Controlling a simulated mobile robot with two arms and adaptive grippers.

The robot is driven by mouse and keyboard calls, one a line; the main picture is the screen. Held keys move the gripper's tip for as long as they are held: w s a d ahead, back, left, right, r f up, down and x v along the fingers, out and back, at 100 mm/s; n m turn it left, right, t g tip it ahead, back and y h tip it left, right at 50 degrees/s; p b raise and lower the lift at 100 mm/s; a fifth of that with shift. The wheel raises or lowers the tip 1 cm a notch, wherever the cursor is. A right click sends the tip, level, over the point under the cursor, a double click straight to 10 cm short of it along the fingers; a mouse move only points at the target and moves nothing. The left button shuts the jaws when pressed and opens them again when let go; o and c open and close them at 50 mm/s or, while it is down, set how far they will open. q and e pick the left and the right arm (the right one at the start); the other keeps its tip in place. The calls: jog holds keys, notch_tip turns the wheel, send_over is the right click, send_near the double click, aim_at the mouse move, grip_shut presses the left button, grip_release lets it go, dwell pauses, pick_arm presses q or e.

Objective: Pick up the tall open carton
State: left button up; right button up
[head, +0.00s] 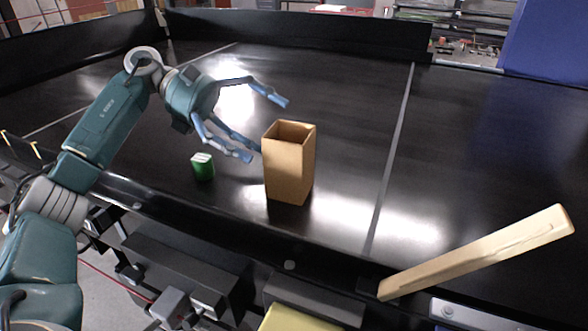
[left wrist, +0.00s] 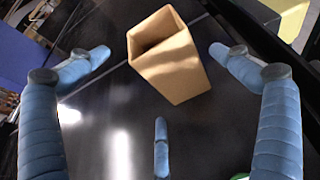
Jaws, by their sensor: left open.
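The tall open carton (head: 288,168) is brown and stands upright on the black conveyor, its open top facing up. It also shows in the left wrist view (left wrist: 178,68), ahead of my fingers and roughly between their tips. My left gripper (head: 262,128) is open and empty, with blue fingers spread, just left of and behind the carton's upper part in the head view. In the left wrist view my left gripper (left wrist: 157,60) has a finger on either side of the carton and a third finger below. I cannot tell whether any finger touches it. My right gripper is not in view.
A long pale wooden beam (head: 480,252) lies at the front right, by the conveyor edge. A low black wall (head: 300,33) borders the back. The belt right of the carton is clear.

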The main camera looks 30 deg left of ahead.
aim_at(293, 152)
pick_arm(q)
jog(key=shift+d+f, duration=0.2)
jog(key=shift+d, duration=0.3)
jog(key=shift+w+d+f, duration=0.1)
jog(key=shift+d, duration=0.1)
jog(key=x, duration=0.4)
jog(key=shift+d+b, duration=0.3)
jog(key=shift+b, duration=0.05)
jog(key=shift+d+f, duration=0.1)
jog(key=shift+d, duration=0.15)
jog(key=shift+c, duration=0.3)
jog(key=c, duration=1.1)
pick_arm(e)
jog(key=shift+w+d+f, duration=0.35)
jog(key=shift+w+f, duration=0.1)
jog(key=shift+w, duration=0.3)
